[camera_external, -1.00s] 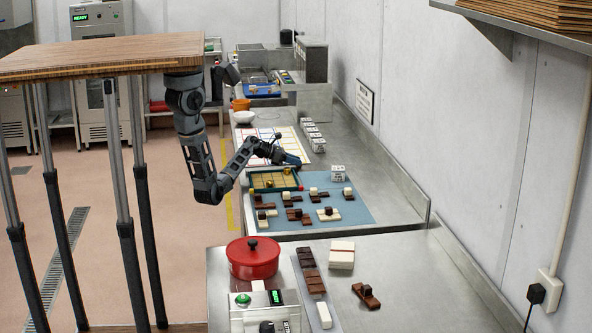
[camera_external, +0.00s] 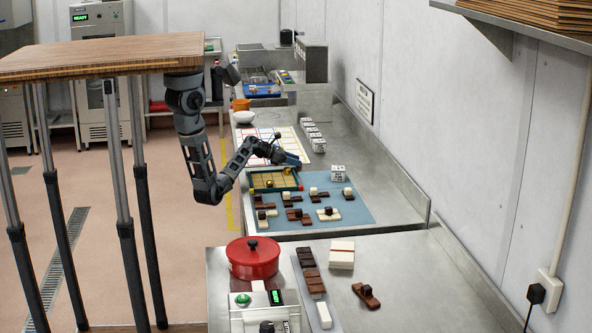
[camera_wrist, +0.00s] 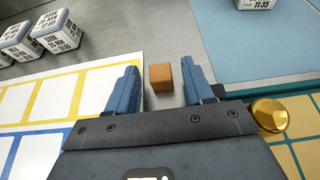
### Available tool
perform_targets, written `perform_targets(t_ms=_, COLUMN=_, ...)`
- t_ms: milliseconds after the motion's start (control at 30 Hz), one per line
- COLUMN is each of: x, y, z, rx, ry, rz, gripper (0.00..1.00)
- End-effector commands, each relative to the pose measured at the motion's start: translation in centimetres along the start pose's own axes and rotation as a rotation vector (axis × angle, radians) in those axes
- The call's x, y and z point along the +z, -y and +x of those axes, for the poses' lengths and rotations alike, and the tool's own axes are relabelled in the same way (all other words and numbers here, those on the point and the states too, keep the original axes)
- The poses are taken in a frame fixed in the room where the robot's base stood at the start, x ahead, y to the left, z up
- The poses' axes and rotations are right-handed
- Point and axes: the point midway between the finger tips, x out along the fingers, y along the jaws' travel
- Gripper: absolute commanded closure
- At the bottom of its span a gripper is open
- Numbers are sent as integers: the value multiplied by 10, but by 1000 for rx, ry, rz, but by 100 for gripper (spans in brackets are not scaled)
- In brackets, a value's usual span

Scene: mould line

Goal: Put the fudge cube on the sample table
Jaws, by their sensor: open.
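A small orange-brown cube (camera_wrist: 161,77), which looks like the fudge cube, sits on bare steel counter in the wrist view. My gripper (camera_wrist: 160,66) is open, with one blue finger to the left of the cube and one to the right. Gaps show between the cube and both fingers. In the external view my gripper (camera_external: 294,161) is low over the counter, between the squared sheet and the blue mat; the cube cannot be made out there. No label shows which surface is the sample table.
A white sheet with coloured squares (camera_wrist: 60,93) lies left of the cube, and a blue mat (camera_wrist: 270,40) lies right. Printed white blocks (camera_wrist: 56,30) stand upper left. A gold piece (camera_wrist: 268,115) is close to the gripper's right side. A red pot (camera_external: 252,262) stands nearer.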

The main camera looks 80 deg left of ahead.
Motion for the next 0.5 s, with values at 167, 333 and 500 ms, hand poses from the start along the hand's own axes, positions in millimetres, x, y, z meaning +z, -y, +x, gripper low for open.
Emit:
perform_targets(t_ms=167, x=-2, y=0, z=-30, rx=3, ry=-2, rz=0, gripper=48)
perform_targets(t_ms=333, x=-1, y=-1, z=-66, rx=4, ry=-1, rz=1, gripper=48)
perform_targets(t_ms=500, x=-1, y=-1, z=-96, rx=3, ry=-1, rz=0, gripper=48)
